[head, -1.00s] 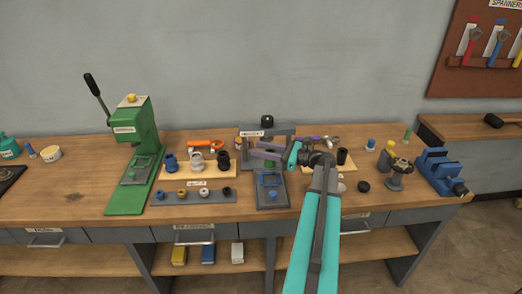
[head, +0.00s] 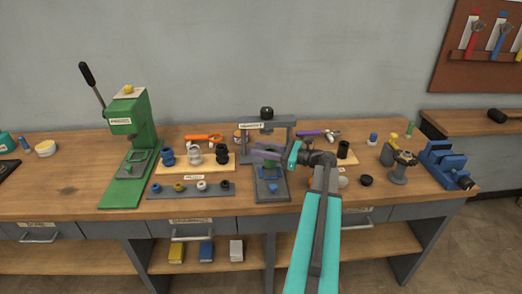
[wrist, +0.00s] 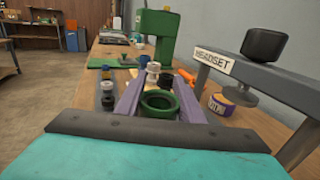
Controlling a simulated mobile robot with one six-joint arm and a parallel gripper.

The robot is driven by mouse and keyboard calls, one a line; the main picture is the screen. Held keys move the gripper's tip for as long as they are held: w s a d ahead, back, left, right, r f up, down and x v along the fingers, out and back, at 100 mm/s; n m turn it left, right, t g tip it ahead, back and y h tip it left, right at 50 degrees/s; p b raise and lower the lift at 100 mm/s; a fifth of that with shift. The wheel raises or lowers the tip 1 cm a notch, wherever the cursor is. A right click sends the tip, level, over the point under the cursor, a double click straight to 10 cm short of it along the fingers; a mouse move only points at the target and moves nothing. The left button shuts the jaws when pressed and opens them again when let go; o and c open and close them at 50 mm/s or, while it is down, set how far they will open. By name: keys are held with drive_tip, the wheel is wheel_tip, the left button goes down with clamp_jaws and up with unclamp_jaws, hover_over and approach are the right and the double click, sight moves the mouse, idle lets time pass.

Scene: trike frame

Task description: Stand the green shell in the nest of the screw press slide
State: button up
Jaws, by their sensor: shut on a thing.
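The green shell (wrist: 160,104) is a short ring with an open top. It shows in the wrist view between the two purple fingers of my gripper (wrist: 160,100), which is shut on it and holds it upright. In the head view my gripper (head: 266,153) is in front of the grey screw press (head: 290,130), above its slide (head: 271,197). A blue part (head: 273,187) shows near the slide's front. In the wrist view the press frame (wrist: 265,120) stands close on the right.
A green lever press (head: 130,150) stands left. A grey strip with several small parts (head: 190,191) and a board with spools (head: 195,158) lie between. A blue vise (head: 447,168) is at the right end. A purple and yellow tape roll (wrist: 220,104) sits behind the press.

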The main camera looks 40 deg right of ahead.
drive_tip(key=shift+f+b, duration=0.95)
drive_tip(key=shift+f, duration=0.15)
drive_tip(key=shift+b, duration=2.1)
idle(1.7)
drive_tip(key=shift+f+b, duration=0.95)
drive_tip(key=shift+b, duration=0.2)
idle(0.5)
drive_tip(key=o, duration=1.4)
drive_tip(key=b+v, duration=0.2)
drive_tip(key=v, duration=1.1)
drive_tip(key=shift+s+d+b, duration=0.2)
drive_tip(key=shift+s+b, duration=0.1)
drive_tip(key=shift+s, duration=0.05)
